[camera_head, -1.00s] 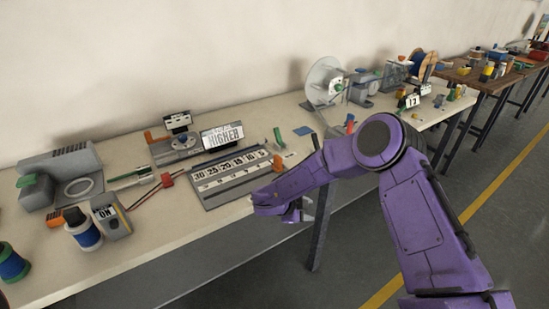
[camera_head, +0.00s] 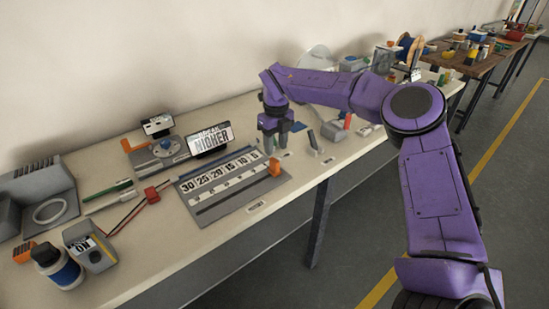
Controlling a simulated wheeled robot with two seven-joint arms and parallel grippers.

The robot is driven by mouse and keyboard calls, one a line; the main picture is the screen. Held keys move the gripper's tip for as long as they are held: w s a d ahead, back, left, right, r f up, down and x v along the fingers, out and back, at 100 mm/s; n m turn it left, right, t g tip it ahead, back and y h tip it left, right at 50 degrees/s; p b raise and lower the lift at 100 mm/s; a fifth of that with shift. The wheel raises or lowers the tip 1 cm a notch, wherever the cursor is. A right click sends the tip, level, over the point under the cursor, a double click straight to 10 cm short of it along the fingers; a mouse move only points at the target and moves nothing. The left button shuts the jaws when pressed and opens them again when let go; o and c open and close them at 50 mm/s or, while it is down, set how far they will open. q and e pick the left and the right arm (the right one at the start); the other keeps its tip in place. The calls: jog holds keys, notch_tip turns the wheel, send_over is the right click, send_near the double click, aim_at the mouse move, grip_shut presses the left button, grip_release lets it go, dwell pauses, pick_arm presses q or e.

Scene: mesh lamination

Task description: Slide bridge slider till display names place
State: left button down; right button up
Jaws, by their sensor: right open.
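The bridge slider board (camera_head: 228,196) is a flat grey plate on the table with a printed scale running from 30 at left to 5 at right. Its orange slider knob (camera_head: 274,168) stands at the right end, near the 5. The display (camera_head: 211,139) is a tilted white panel behind the board and appears to read "HIGHER", with a smaller, unreadable line above. My right gripper (camera_head: 271,146) points down just behind the orange knob, apart from it, open and empty. My left gripper is not in view.
A grey dial unit (camera_head: 165,148) with a small display stands left of the main display. Red-and-black leads (camera_head: 151,195), green and white probes and an "ON" box (camera_head: 90,248) lie left. A grey lever (camera_head: 314,138) stands right of my gripper.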

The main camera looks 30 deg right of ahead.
aim_at(272, 161)
jog(key=f, duration=0.5)
jog(key=shift+w+a+f+p, duration=0.2)
jog(key=shift+w+f+p, duration=0.15)
jog(key=shift+w+f, duration=0.05)
jog(key=shift+f, duration=0.35)
jog(key=shift+s+d+f, duration=0.1)
jog(key=shift+s+f, duration=0.05)
jog(key=shift+s, duration=0.05)
grip_shut()
jog(key=shift+a+f, duration=0.1)
jog(key=shift+a, duration=0.35)
jog(key=a+b, duration=0.1)
jog(key=a, duration=0.3)
jog(key=a+b, duration=0.1)
jog(key=a, duration=0.4)
jog(key=s+a+b, duration=0.1)
jog(key=a, duration=0.4)
jog(key=shift+s+a, duration=0.1)
